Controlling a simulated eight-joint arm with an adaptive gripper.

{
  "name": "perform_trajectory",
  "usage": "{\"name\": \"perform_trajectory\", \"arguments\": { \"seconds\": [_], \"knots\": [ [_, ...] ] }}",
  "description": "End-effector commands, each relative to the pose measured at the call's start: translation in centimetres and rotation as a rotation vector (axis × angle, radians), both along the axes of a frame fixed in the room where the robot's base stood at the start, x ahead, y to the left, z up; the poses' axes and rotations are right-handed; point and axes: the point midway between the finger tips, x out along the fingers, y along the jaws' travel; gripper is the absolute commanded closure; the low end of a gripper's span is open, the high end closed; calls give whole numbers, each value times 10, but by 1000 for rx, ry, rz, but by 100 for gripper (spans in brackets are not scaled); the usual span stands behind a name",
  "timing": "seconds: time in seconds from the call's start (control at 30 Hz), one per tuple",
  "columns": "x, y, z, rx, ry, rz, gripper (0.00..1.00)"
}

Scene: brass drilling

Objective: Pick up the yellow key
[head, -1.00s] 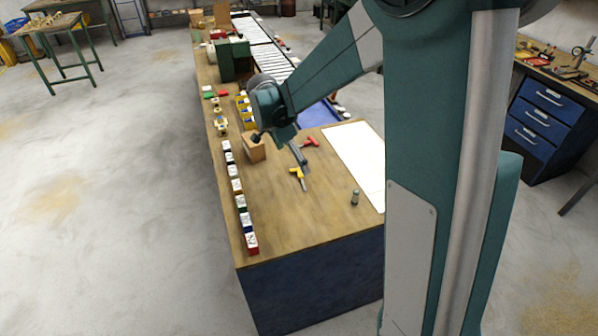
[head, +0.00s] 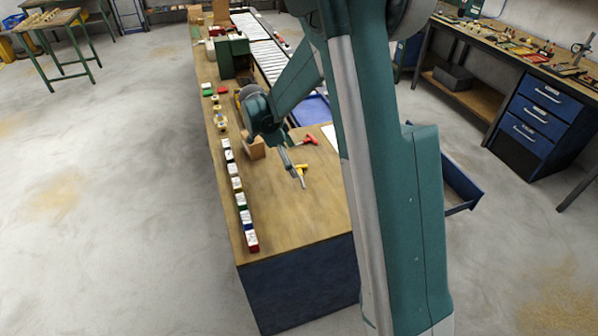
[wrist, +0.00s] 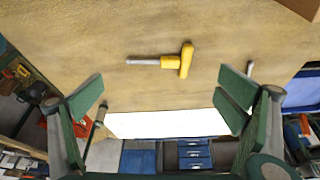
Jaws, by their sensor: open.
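The yellow key (head: 303,168) lies flat on the wooden bench, a T-shaped tool with a yellow handle and a grey shaft. In the head view, my gripper (head: 291,165) overlaps part of it. In the wrist view, the whole yellow key (wrist: 186,60) shows, its shaft pointing left and its handle upright in the picture. My gripper (wrist: 165,88) is open and empty there, its green fingers wide apart. The key shows beyond the fingertips, between them sideways; the remaining height above it is hard to judge.
A red-handled key (head: 310,140) lies farther back on the bench. A wooden block (head: 254,148) stands to its left. A row of small lettered blocks (head: 240,201) runs along the left edge. A white sheet (wrist: 165,125) lies near the yellow key. Bare bench surrounds the yellow key.

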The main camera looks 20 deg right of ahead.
Motion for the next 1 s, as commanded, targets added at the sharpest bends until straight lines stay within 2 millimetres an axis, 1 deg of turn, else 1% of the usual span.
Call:
{"name": "perform_trajectory", "arguments": {
  "seconds": [0.13, 0.4, 0.8, 1.0],
  "knots": [
    [0, -2, -5, 0, 0, 0, 6],
    [-2, -9, -23, 0, 0, 0, 6],
    [-2, -10, -25, 0, 0, 0, 6],
    [-4, -15, -39, 0, 0, 0, 6]
  ]
}}
